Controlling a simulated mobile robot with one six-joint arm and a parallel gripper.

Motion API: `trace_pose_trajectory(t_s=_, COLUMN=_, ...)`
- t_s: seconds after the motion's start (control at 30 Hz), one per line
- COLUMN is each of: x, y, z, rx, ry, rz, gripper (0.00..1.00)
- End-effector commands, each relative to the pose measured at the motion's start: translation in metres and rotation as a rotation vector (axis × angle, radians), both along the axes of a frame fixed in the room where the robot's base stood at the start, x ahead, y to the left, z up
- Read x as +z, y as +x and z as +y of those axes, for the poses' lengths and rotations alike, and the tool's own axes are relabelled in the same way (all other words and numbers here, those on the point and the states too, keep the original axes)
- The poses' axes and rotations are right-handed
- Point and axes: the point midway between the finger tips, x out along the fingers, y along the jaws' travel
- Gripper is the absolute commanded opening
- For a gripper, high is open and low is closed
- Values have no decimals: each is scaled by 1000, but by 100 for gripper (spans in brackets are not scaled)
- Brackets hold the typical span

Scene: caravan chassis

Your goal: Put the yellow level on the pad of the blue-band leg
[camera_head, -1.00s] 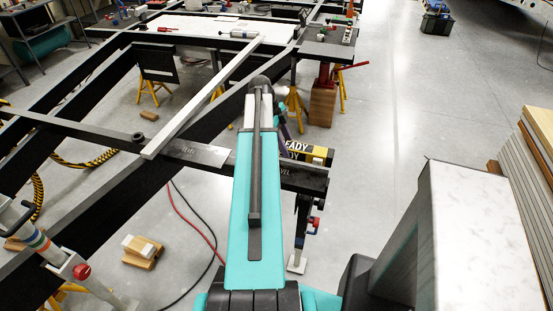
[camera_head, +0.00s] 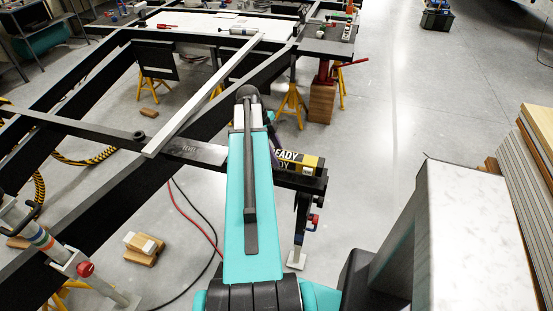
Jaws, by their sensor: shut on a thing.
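The yellow level (camera_head: 312,160), a black and yellow bar with white lettering, shows just right of my arm, over the end of the dark cross beam. My gripper (camera_head: 272,140) is mostly hidden behind my arm; only a dark part shows above the level, and it is shut on it. Below the beam end, a leg (camera_head: 302,220) with small blue and red parts stands upright on a pale pad (camera_head: 296,260) on the floor.
The dark chassis frame (camera_head: 100,190) fills the left, with a pale bar lying across it. Yellow stands (camera_head: 291,108) and wood blocks (camera_head: 144,248) are on the floor. A red and a black cable run below the frame. Stacked panels (camera_head: 535,150) stand right; centre-right floor is clear.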

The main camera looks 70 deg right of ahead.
Motion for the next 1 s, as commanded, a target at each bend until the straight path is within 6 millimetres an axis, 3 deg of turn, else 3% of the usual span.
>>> trace_pose_trajectory(t_s=0.33, x=-25, y=0, z=1, rx=0, ry=2, rz=1, gripper=9)
trace_pose_trajectory(t_s=0.83, x=-32, y=1, z=1, rx=1, ry=0, rz=1, gripper=9)
trace_pose_trajectory(t_s=0.87, x=-32, y=1, z=1, rx=1, ry=0, rz=0, gripper=44)
trace_pose_trajectory(t_s=0.93, x=-31, y=1, z=1, rx=1, ry=0, rz=0, gripper=56)
trace_pose_trajectory(t_s=1.0, x=-31, y=1, z=1, rx=2, ry=1, rz=0, gripper=59)
